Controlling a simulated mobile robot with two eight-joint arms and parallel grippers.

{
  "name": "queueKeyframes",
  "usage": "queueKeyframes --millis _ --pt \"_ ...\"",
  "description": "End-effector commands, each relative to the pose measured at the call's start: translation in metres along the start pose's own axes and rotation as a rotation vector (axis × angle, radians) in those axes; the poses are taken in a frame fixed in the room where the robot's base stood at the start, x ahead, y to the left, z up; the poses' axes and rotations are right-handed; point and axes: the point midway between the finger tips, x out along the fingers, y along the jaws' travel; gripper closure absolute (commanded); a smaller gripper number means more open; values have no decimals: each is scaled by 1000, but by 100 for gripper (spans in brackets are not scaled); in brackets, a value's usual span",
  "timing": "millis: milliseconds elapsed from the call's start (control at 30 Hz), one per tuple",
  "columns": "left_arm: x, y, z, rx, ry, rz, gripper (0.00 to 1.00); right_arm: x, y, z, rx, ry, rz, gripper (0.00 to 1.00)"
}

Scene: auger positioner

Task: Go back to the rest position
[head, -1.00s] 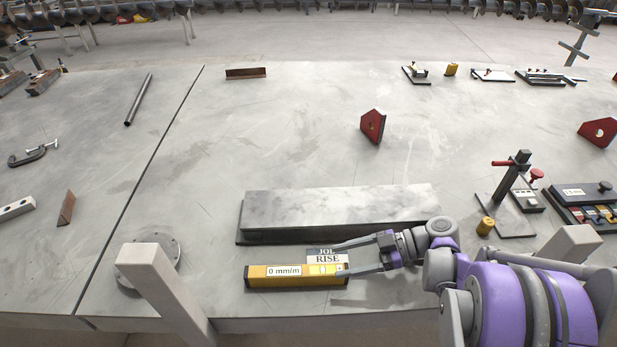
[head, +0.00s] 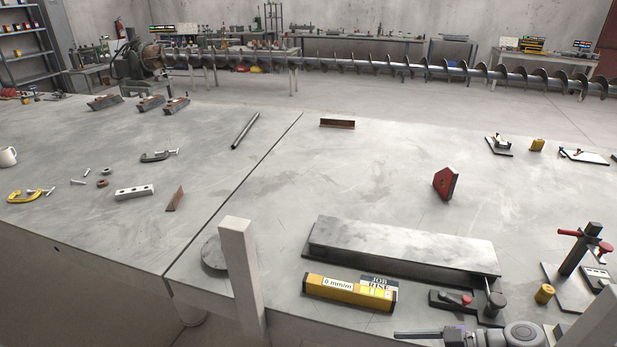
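My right gripper (head: 408,334) is at the bottom edge, right of centre, in the head view. Its arm comes in from the right and is partly cut off by the frame. The gripper is apart from the yellow level (head: 335,288), which lies on the table in front of the long grey plate (head: 400,245). Whether its fingers are open or shut cannot be made out. My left gripper is not in view. A card (head: 380,283) reading "JOB RISE" is at the level's right end.
A black fixture with a red knob (head: 450,299) stands close beyond my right gripper. A yellow cylinder (head: 544,293) and a stand with a red handle (head: 580,248) are to the right. A red magnet block (head: 445,183) stands behind the plate. The table's middle is largely clear.

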Motion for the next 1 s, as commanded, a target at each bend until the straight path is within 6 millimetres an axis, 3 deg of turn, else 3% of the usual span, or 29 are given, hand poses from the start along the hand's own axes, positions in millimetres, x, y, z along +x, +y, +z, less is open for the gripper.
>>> queueKeyframes --millis 33,200,367,533,733,867,1000 --pt "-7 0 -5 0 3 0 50 7 -8 -9 61 -49 2 28" --pt "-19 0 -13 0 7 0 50 24 -34 -16 304 -243 66 28" --pt "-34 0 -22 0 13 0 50 29 -66 -20 532 -446 224 28" --pt "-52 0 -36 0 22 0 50 14 -97 -22 712 -594 511 28" --pt "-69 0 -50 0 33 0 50 -12 -113 -30 783 -585 828 28" --pt "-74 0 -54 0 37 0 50 -21 -115 -35 790 -541 936 28" --pt "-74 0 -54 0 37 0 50 -21 -115 -35 790 -541 936 28"
